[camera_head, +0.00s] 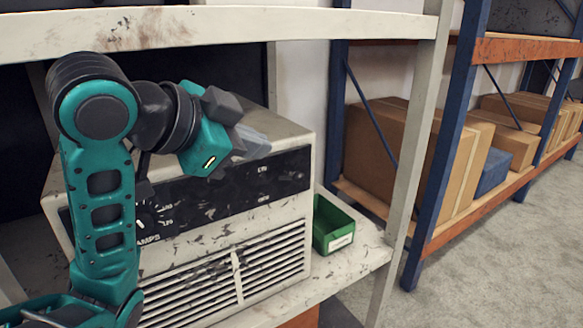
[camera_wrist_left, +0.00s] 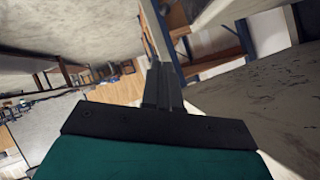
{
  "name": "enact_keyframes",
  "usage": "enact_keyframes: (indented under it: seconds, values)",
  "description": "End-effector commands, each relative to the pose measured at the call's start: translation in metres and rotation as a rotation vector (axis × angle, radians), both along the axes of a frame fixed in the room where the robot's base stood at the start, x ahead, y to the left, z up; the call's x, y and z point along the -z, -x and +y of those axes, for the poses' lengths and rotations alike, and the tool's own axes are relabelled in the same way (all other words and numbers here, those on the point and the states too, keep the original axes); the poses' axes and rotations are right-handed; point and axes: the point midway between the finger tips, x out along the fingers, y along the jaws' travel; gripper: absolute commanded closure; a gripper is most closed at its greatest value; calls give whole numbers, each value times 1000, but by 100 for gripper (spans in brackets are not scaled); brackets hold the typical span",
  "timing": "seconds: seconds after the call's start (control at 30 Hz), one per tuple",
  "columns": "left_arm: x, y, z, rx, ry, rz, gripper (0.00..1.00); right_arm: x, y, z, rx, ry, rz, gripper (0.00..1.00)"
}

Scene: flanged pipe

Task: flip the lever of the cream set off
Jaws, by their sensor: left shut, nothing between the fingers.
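The cream set (camera_head: 290,225) is a scuffed cream metal box on a shelf, with a black control panel (camera_head: 225,195) above a slatted vent. White lettering shows at the panel's right end, and a dial with white marks (camera_head: 150,215) is at its left. I cannot clearly make out the lever; small dark parts sit between the two right-hand labels. My left gripper (camera_head: 257,145) is in front of the set's upper front, covering part of the panel's top edge. In the left wrist view its fingers (camera_wrist_left: 164,88) are together with nothing between them. My right gripper is not in view.
A green bin (camera_head: 333,225) stands on the shelf (camera_head: 350,265) just right of the set. A cream shelf beam (camera_head: 300,23) crosses above, and a cream upright (camera_head: 412,150) stands at right. Beyond are racks with cardboard boxes (camera_head: 385,145) and open floor.

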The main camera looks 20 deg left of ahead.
Motion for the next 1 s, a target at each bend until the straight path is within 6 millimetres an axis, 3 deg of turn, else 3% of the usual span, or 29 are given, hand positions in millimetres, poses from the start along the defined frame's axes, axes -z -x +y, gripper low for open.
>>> enact_keyframes:
  seconds: [0.27, 0.7, 1.0]
  values:
    - [6, -10, -4, -1, 4, 4, 100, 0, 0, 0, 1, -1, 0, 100]
    - [51, -82, -31, 0, 4, 6, 100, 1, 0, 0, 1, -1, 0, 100]
    - [81, -99, -21, -1, 3, 2, 100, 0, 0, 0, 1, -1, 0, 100]
